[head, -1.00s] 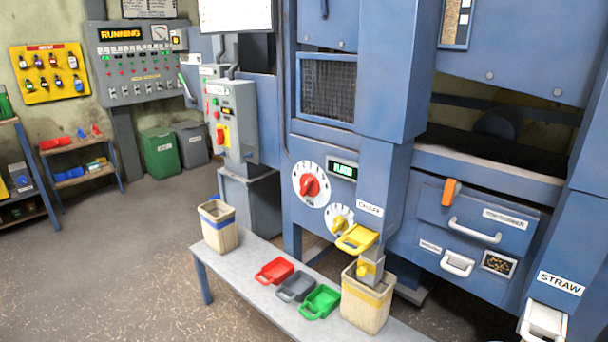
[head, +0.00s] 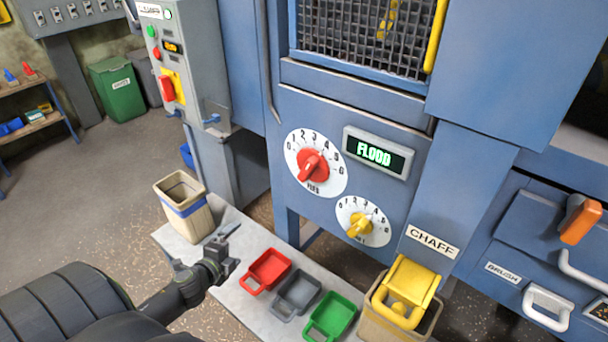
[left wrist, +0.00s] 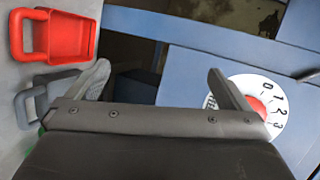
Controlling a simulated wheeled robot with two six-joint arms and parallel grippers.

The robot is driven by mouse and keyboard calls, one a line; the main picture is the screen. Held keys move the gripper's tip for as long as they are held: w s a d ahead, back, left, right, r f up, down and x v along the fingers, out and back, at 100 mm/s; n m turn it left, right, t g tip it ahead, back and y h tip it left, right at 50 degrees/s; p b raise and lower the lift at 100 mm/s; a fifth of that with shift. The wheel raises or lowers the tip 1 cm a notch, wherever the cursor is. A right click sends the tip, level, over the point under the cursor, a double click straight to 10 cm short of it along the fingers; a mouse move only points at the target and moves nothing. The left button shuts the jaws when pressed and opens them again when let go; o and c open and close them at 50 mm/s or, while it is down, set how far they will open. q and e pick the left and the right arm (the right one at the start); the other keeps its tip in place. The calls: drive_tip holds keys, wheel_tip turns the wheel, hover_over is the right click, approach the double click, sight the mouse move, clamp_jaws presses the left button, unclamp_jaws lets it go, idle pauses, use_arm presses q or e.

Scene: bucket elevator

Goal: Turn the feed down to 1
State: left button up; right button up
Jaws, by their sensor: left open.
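A white dial marked 0 to 6 with a red knob (head: 313,166) is on the blue machine front. Its small lower label is hard to read. The knob's narrow grip slants to lower left; I cannot tell its exact setting. A smaller white dial with a yellow knob (head: 360,226) is below right. A display (head: 377,153) above reads FLOOD. My left gripper (head: 208,249) is open and empty over the bench, left of and below the dials, touching neither. In the left wrist view, the red-knob dial (left wrist: 270,112) is partly hidden behind a finger of my gripper (left wrist: 160,82).
The grey bench (head: 232,300) holds a blue-banded bucket (head: 185,212), and red (head: 268,268), grey (head: 297,291) and green (head: 333,317) scoops. A yellow chaff spout (head: 412,285) sits over another bucket. A grey control box (head: 180,70) stands at left.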

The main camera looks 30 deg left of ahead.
sight(303, 172)
use_arm(q)
drive_tip(key=w+d+r+m+t+h, duration=0.1)
drive_tip(key=d+r+m+t, duration=0.15)
drive_tip(key=r, duration=0.35)
drive_tip(key=w+d+r+m+t+h+b, duration=0.1)
drive_tip(key=d+r+m+h, duration=0.1)
drive_tip(key=d+r+m, duration=0.3)
drive_tip(key=w+d+r+m+t+h, duration=0.1)
drive_tip(key=r+m, duration=0.1)
drive_tip(key=r, duration=0.5)
drive_tip(key=shift+n, duration=0.25)
drive_tip(key=w+p, duration=0.2)
drive_tip(key=w, duration=0.3)
drive_tip(key=w+p, duration=0.2)
drive_tip(key=w, duration=0.4)
drive_tip(key=w+d+p, duration=0.1)
drive_tip(key=w+p, duration=0.1)
drive_tip(key=w, duration=0.4)
drive_tip(key=shift+w+d+f+p, duration=0.1)
drive_tip(key=shift+w+f+p, duration=0.1)
drive_tip(key=shift+p, duration=0.2)
use_arm(e)
drive_tip(key=r, duration=0.1)
drive_tip(key=s+r, duration=0.1)
drive_tip(key=r, duration=0.3)
drive_tip(key=shift+s+d+r, duration=0.15)
drive_tip(key=shift+d, duration=0.25)
use_arm(q)
drive_tip(key=shift+s, duration=0.1)
drive_tip(key=c, duration=0.6)
